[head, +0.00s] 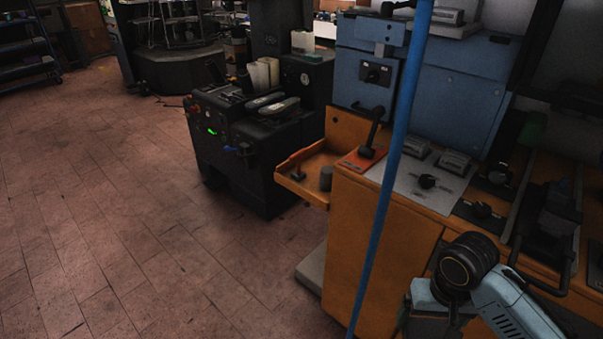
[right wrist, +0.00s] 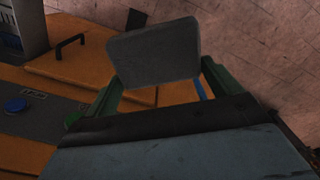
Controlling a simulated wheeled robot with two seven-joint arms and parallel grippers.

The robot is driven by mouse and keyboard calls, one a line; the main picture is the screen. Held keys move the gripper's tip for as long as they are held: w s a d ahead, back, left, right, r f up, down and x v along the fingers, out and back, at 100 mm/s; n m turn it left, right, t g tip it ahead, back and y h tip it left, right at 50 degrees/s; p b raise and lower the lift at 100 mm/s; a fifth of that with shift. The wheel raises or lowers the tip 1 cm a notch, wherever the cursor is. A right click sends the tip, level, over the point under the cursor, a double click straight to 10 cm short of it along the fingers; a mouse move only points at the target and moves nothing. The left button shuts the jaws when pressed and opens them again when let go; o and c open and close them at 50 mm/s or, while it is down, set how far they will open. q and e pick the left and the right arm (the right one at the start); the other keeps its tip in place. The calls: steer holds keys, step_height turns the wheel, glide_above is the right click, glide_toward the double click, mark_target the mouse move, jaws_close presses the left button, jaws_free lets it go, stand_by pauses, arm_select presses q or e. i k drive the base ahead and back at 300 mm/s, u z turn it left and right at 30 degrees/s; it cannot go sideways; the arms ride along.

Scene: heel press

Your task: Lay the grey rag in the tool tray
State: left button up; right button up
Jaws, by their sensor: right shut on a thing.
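The tool tray (head: 317,163) is a shallow orange tray on the left end of the orange bench in the head view. A small hammer-like tool (head: 298,172) and a dark cylinder (head: 326,179) are in it. In the right wrist view the grey rag (right wrist: 153,53) shows as a flat, rounded grey piece. My right gripper (right wrist: 160,85) is shut on it, with green fingers at its two sides. In the head view my right arm is at the lower right, over the bench front and right of the tray; the rag is hidden there. My left gripper is not in view.
A blue pole (head: 392,165) stands in front of the bench, between my right arm and the tray. The orange bench (head: 375,240) carries a lever (head: 372,134) and several dark fixtures. A black machine (head: 250,150) stands behind the tray. The brick floor at left is clear.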

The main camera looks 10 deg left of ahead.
mark_target(325, 162)
steer(key=u, duration=1.45)
steer(key=i, duration=3.2)
steer(key=z, duration=2.6)
